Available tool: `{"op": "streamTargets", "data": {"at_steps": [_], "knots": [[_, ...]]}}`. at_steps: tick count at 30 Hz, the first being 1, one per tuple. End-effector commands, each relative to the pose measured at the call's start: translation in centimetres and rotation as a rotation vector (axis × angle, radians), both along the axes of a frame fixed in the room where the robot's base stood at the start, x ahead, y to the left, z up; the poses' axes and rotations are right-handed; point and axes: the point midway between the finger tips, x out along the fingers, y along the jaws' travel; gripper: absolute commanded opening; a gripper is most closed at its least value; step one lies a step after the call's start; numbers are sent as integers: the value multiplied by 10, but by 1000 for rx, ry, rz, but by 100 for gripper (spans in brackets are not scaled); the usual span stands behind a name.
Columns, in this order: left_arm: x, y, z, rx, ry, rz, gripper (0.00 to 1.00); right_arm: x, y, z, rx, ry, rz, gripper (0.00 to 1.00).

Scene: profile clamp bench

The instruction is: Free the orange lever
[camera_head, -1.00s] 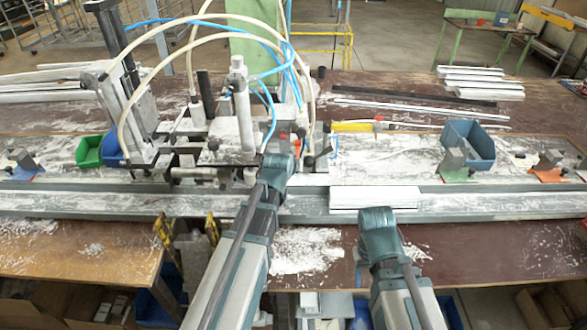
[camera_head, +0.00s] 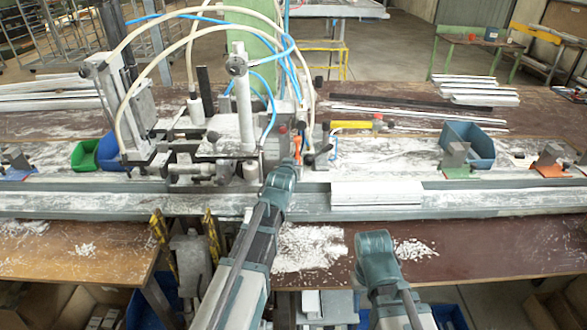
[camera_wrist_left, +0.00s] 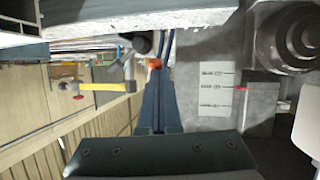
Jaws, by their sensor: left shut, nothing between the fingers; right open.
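The orange lever (camera_head: 297,143) is a small bright piece at the right end of the clamp machine (camera_head: 240,105), just above my left wrist in the head view. In the left wrist view the orange lever (camera_wrist_left: 154,63) shows at the far end of my fingers; I cannot tell whether they touch it. My left gripper (camera_wrist_left: 161,128) is shut and empty, fingers together, pointing towards it. In the head view its fingers are hidden by my wrist. My right gripper (camera_head: 375,243) is low in front of the bench, away from the lever; its fingers are hidden.
A white profile (camera_head: 376,194) lies on the rail right of the machine. A yellow-handled hammer (camera_head: 352,125) lies behind it. Blue (camera_head: 468,146) and green (camera_head: 86,155) bins stand on the bench. Hoses arch over the machine. White chips litter the tabletop.

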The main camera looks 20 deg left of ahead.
Motion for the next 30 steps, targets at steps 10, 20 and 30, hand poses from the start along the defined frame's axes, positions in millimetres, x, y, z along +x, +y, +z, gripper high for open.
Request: {"op": "streamTargets", "data": {"at_steps": [10, 20, 30], "knots": [[0, 0, 6, 0, 1, 0, 0, 0, 0, 7, 0, 0, 0, 50], [0, 0, 18, 0, 1, 0, 0, 0, 0, 19, 0, 0, 0, 50], [-1, 0, 18, 0, 1, 0, 0, 0, 0, 18, 0, 0, 0, 50]]}}
